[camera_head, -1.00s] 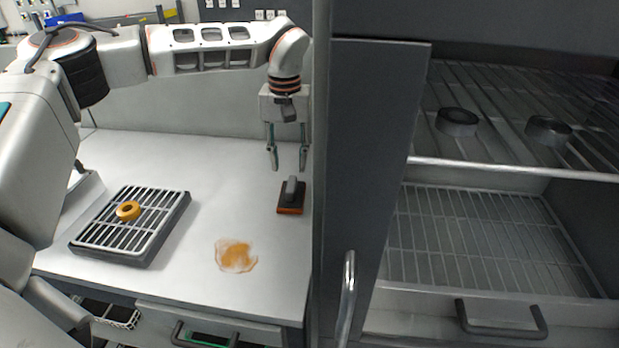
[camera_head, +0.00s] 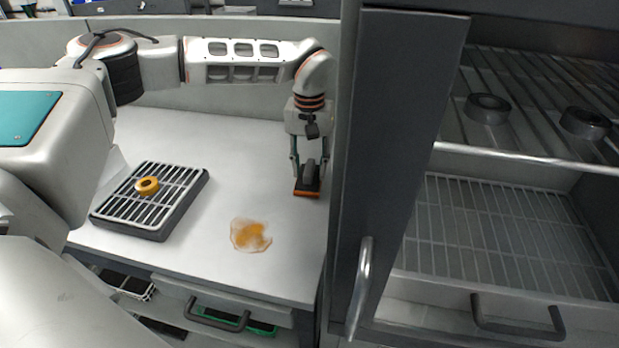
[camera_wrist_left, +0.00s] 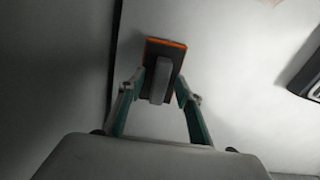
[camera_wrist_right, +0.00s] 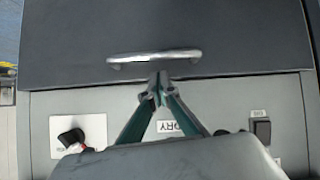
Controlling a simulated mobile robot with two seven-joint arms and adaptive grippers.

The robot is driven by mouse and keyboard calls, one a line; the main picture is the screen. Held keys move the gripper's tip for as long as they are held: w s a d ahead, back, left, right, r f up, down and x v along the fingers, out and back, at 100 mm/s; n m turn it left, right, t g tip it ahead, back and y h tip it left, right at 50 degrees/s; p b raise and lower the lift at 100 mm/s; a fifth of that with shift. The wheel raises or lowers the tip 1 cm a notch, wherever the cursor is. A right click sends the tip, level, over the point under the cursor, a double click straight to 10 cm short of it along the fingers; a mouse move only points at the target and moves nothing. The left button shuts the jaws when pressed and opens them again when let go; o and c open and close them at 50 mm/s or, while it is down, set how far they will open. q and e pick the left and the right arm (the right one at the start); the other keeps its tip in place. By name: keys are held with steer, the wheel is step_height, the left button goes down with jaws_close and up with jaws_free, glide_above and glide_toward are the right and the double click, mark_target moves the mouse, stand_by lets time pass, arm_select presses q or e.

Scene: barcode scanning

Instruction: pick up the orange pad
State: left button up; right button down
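The orange pad (camera_head: 306,193) lies flat near the right edge of the white worktop, with a dark top and an upright grey handle. In the left wrist view the pad (camera_wrist_left: 166,44) has an orange rim, and its grey handle (camera_wrist_left: 160,80) stands between my fingertips. My left gripper (camera_head: 309,172) points down over the pad with its fingers apart, one on each side of the handle. It also shows in the left wrist view (camera_wrist_left: 160,85). My right gripper (camera_wrist_right: 161,78) has its fingertips together, empty, and is out of the head view.
An orange-brown stain (camera_head: 250,235) is on the worktop (camera_head: 225,190) left of the pad. A dark open door (camera_head: 400,130) stands just right of the pad. In the right wrist view a metal handle (camera_wrist_right: 154,57) lies ahead.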

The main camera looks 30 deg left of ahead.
mark_target(309, 166)
arm_select(q)
jaws_close()
arm_select(e)
steer(key=shift+f, duration=0.1)
arm_select(q)
steer(key=shift+r, duration=0.1)
arm_select(e)
steer(key=shift+s+f, duration=0.1)
